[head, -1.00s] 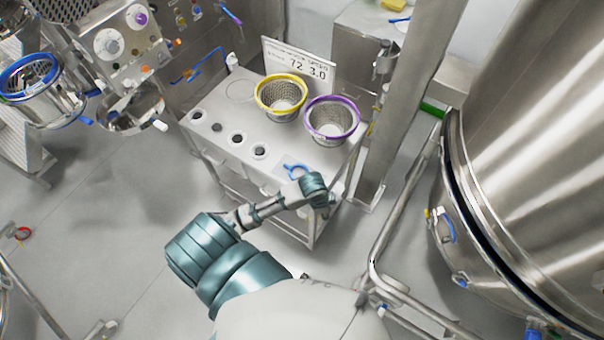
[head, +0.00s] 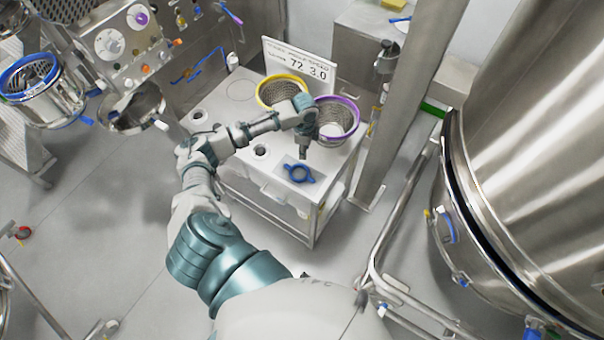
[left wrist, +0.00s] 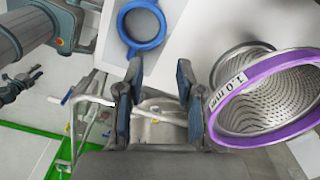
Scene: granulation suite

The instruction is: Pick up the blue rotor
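The blue rotor (head: 299,181) lies flat on the front right part of the white-topped cart. It has a ring shape with small lugs and sits on a pale grey patch. In the left wrist view the rotor (left wrist: 146,47) shows at the top, just beyond the fingertips and cut by the frame edge. My left gripper (head: 304,148) is above the cart, just behind the rotor in the head view. In the left wrist view the left gripper (left wrist: 159,66) has its two fingers apart with nothing between them. My right gripper is not in view.
A purple-rimmed sieve basket (head: 345,136) stands close beside the left gripper. A yellow-rimmed basket (head: 264,88) is partly hidden by my arm. A sign (head: 290,58) stands at the cart's back. A steel post (head: 400,110) rises right of the cart.

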